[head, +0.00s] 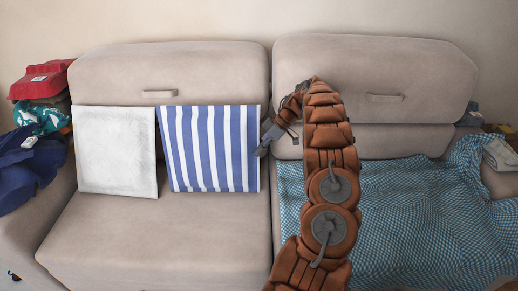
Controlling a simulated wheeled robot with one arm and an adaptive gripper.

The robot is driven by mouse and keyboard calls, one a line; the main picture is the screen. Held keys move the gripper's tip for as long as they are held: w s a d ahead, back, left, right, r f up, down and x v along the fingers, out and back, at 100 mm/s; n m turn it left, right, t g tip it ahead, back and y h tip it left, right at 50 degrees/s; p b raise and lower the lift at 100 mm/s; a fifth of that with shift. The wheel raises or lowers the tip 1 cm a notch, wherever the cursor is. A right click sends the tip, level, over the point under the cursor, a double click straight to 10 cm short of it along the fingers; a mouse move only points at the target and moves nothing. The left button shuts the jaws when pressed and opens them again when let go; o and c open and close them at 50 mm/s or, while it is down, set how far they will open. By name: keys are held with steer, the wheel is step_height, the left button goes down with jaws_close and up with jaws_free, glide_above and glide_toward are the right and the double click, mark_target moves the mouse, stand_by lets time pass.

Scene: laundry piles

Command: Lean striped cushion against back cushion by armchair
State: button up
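The striped cushion (213,148), blue and white, stands nearly upright on the left seat of a beige sofa. It is in front of the left back cushion (205,75) and looks slightly tilted. Whether it touches the back cushion cannot be told. My gripper (264,146) is at the right edge of the striped cushion, about mid-height. Its fingers are small and partly hidden, so I cannot tell if they grip the edge. No separate armchair shows, only the sofa with its left armrest (40,228).
A white cushion (116,150) stands left of the striped one. Clothes, including dark blue cloth (30,165) and a red folded item (42,79), lie on the left armrest. A teal checked blanket (420,215) covers the right seat. The front of the left seat (165,235) is clear.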

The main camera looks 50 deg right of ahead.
steer(key=shift+o, duration=0.8)
steer(key=v, duration=0.7)
steer(key=shift+d+r, duration=0.2)
steer(key=shift+s, duration=0.1)
